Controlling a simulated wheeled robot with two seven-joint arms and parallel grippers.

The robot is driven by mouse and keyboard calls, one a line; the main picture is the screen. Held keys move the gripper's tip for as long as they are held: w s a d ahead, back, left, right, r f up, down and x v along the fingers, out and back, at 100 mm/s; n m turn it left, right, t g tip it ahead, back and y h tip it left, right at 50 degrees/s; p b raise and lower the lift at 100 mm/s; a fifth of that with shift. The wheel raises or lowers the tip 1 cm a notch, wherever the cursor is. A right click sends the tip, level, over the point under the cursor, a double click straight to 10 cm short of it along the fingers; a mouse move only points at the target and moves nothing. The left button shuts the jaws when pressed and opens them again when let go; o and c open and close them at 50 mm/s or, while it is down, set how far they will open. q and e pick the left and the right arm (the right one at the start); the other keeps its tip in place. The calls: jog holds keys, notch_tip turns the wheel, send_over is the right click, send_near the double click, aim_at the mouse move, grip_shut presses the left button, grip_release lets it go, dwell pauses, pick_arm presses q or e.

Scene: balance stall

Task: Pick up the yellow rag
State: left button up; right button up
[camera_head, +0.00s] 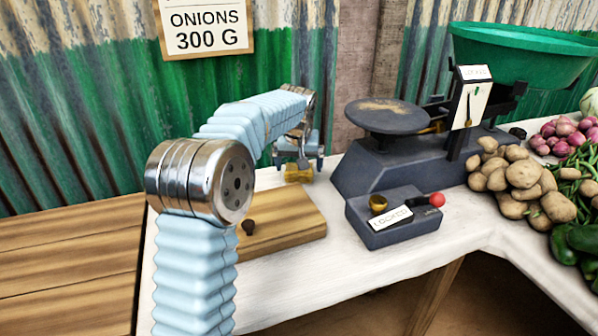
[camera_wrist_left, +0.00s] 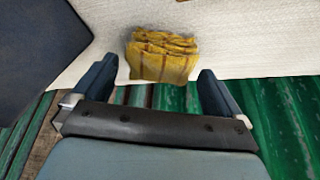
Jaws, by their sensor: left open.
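The yellow rag (camera_head: 298,173) is a small folded cloth with darker stripes, lying on the white tabletop near its back edge, left of the scale. In the left wrist view the rag (camera_wrist_left: 162,56) lies ahead of and between the two fingertips. My left gripper (camera_head: 299,156) is over the rag in the head view. In the left wrist view the left gripper (camera_wrist_left: 155,85) is open, its dark blue fingers on either side of the rag's near end, with nothing held. I cannot tell the exact height of the fingers above the cloth. My right gripper is not in view.
A dark balance scale (camera_head: 400,160) with a green pan (camera_head: 520,55) stands to the right. A dark box with a red knob (camera_head: 437,199) sits before it. A wooden board (camera_head: 285,222) lies in front of the rag. Potatoes (camera_head: 515,180) and onions lie far right.

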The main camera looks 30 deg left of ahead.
pick_arm(q)
jog(key=shift+x, duration=1.2)
jog(key=shift+c, duration=0.2)
jog(key=c, duration=1)
jog(key=shift+r, duration=0.1)
